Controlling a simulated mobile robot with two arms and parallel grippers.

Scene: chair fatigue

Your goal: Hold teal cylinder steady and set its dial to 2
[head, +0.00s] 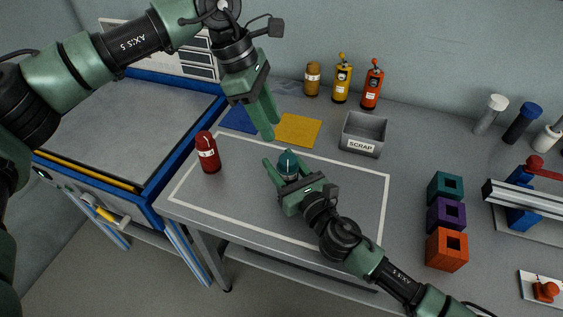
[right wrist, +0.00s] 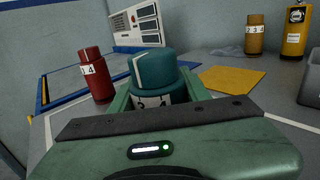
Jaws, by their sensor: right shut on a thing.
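The teal cylinder (head: 288,163) stands upright inside the white outline on the grey table. My right gripper (head: 279,170) is shut on its lower body. In the right wrist view, the teal cylinder (right wrist: 153,72) has a rounded cap with a white line on its left front.
A red cylinder (head: 207,152) stands at the outline's left edge. Blue (head: 238,120) and yellow (head: 298,130) mats lie behind. A grey scrap bin (head: 363,134) is at the back. Teal, purple and orange blocks (head: 446,250) stand right. The outlined area's right part is mostly clear.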

